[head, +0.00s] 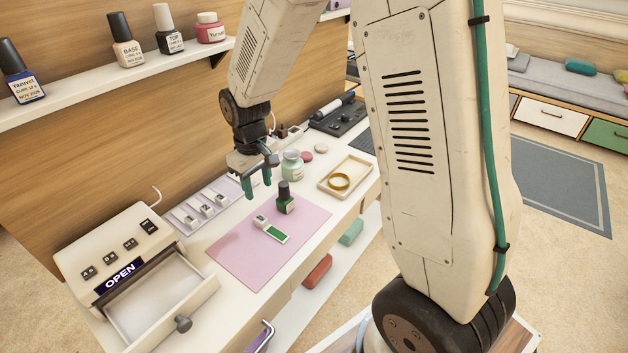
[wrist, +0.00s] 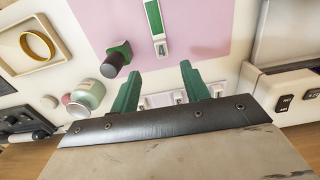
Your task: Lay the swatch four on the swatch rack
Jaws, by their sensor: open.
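Swatch four (head: 270,229), a white-ended piece with a green strip, lies flat on the pink mat. In the wrist view swatch four (wrist: 156,22) shows its "4" label, ahead of my fingertips and apart from them. The swatch rack (head: 182,212) lies at the back of the counter, left of the mat's far part, with several white swatch ends on it. In the wrist view the rack (wrist: 168,98) is partly hidden behind my jaws. My gripper (head: 258,187) has green fingers, open and empty, above the counter near the mat's back edge. It also shows in the wrist view (wrist: 160,72).
A dark-capped green bottle (head: 285,203) stands on the mat (head: 235,258) beside swatch four. A pale green jar (head: 292,165) and a tray (head: 360,168) with a gold ring stand farther right. A box with an open drawer (head: 165,300) and an OPEN display is at left.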

